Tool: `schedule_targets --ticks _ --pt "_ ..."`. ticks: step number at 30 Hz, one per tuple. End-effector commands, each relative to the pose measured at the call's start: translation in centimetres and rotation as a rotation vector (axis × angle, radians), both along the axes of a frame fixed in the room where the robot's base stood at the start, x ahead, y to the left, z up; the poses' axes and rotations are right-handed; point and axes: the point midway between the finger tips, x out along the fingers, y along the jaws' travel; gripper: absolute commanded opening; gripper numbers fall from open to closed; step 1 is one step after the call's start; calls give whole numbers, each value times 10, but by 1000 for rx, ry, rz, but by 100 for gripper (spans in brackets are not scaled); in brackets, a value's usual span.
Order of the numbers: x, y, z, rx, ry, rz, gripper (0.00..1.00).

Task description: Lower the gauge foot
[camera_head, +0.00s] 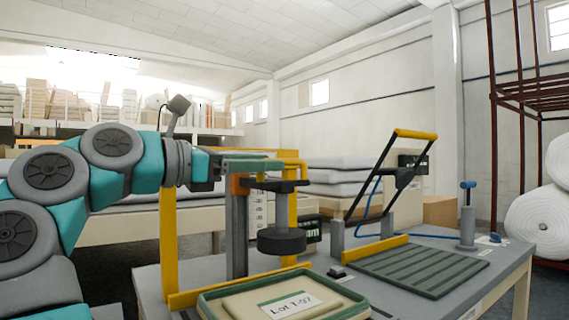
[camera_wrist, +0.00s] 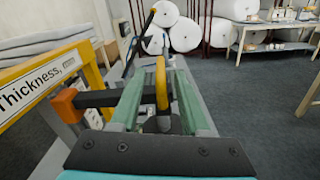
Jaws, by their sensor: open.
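The gauge foot (camera_head: 282,241) is a dark round disc hanging from a dark crossbar (camera_head: 276,186) beside a grey post with an orange block (camera_head: 238,184). It hangs above a pale pad (camera_head: 240,302) labelled "Lot T-37" in a green-rimmed tray (camera_head: 205,301). A yellow handle (camera_head: 296,168) rises by the crossbar. My gripper (camera_head: 278,162) is open, level with the handle's top. In the wrist view the green fingers of my gripper (camera_wrist: 160,80) stand on either side of the yellow handle (camera_wrist: 161,88), apparently without gripping it.
A yellow frame (camera_head: 167,235) stands left of the post; its "Thickness" sign shows in the wrist view (camera_wrist: 35,92). A lever with a yellow grip (camera_head: 415,134), a ribbed green plate (camera_head: 420,270) and a blue-topped cylinder (camera_head: 467,225) occupy the table's right.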

Motion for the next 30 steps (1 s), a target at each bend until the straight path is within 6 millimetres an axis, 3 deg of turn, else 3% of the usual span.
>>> schedule_targets --ticks 9,21,30 --pt "23 -36 0 2 1 -2 46" --pt "28 -42 0 -1 1 0 45" --pt "28 -42 0 0 1 -1 11"
